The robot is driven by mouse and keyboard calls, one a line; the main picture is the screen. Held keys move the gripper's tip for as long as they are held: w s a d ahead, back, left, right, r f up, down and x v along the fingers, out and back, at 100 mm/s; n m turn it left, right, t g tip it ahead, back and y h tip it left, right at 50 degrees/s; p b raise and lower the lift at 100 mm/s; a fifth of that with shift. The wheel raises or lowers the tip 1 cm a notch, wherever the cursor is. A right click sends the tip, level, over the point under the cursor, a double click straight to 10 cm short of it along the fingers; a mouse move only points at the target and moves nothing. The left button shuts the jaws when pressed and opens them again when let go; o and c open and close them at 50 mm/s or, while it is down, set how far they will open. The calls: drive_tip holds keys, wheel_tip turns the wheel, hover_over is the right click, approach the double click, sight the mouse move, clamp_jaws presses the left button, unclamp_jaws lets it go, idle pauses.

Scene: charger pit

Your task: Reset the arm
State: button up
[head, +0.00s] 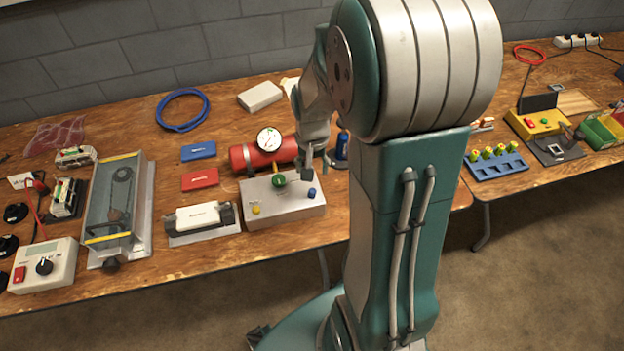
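My arm, teal and grey, rises through the middle of the head view and bends at a large round joint near the top. Its far part reaches down behind that joint over the wooden table (275,90). My gripper (317,178) is small and partly hidden there, close above the right side of a grey control box (290,203). The box has a green knob (279,180), a yellow button (256,210) and a blue button (312,192). I cannot tell whether the gripper touches the box, or whether its fingers are open.
A red cylinder (246,157) with a round gauge (269,139) lies just behind the box. To the left are a white device on a plate (197,217), red and blue blocks and a clear-covered case (113,200). A second table (540,160) with more equipment stands right.

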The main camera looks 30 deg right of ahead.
drive_tip(key=shift+r, duration=1.3)
drive_tip(key=s+a+r+n+t, duration=0.2)
drive_tip(key=s+a+r, duration=0.3)
drive_tip(key=r, duration=0.3)
drive_tip(key=s+a+r+n+t, duration=0.3)
drive_tip(key=s+a+r+n, duration=0.1)
drive_tip(key=s+a+r, duration=0.2)
drive_tip(key=shift+s+r+n+t, duration=0.3)
drive_tip(key=shift+s+r+n, duration=0.1)
drive_tip(key=shift+s+r, duration=0.6)
drive_tip(key=shift+w+r, duration=0.1)
drive_tip(key=shift+w, duration=0.05)
